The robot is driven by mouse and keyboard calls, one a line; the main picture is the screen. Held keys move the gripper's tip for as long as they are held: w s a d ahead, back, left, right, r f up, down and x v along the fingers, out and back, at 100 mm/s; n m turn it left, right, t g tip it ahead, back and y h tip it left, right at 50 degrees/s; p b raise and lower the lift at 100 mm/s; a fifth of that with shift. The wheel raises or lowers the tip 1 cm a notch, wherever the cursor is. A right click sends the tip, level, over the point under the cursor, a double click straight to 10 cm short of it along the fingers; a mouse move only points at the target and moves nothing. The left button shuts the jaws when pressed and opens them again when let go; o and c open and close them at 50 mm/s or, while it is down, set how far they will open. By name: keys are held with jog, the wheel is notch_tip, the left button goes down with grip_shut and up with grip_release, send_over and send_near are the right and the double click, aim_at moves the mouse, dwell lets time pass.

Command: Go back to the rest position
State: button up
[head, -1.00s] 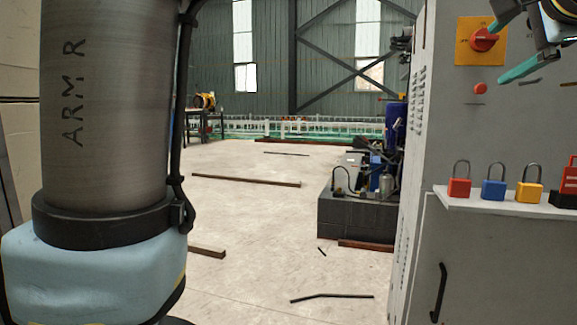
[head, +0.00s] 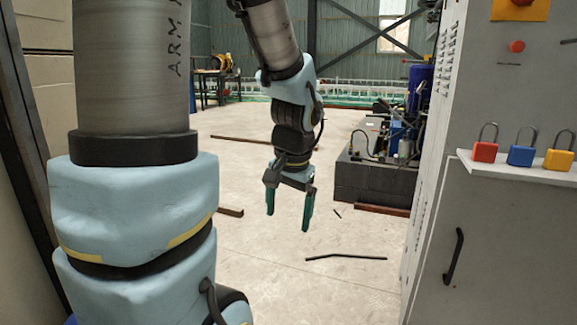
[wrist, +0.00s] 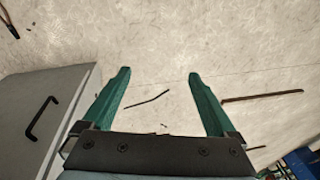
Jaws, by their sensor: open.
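My gripper (head: 289,218) hangs pointing down in the middle of the head view, over the open floor. Its two green fingers are spread apart with nothing between them. In the wrist view my gripper (wrist: 156,75) also shows open and empty, with the pale concrete floor below it. It is well clear of the grey cabinet (head: 432,200), which stands at the right of the head view.
A shelf (head: 520,170) on the cabinet holds a red padlock (head: 485,152), a blue padlock (head: 521,156) and a yellow padlock (head: 559,159). A dark block with machinery (head: 362,180) stands behind. Dark bars, including a thin rod (head: 346,257), lie on the floor.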

jog(key=s+a+f+n+h, duration=0.1)
jog(key=s+a+f+n, duration=0.35)
jog(key=a, duration=0.25)
notch_tip(320, 180, up, 35)
jog(key=w+p, duration=0.1)
jog(key=p, duration=3.3)
jog(key=shift+d+g, duration=0.2)
jog(key=shift+g, duration=0.1)
jog(key=shift+w+f, duration=0.1)
jog(key=shift+c, duration=0.2)
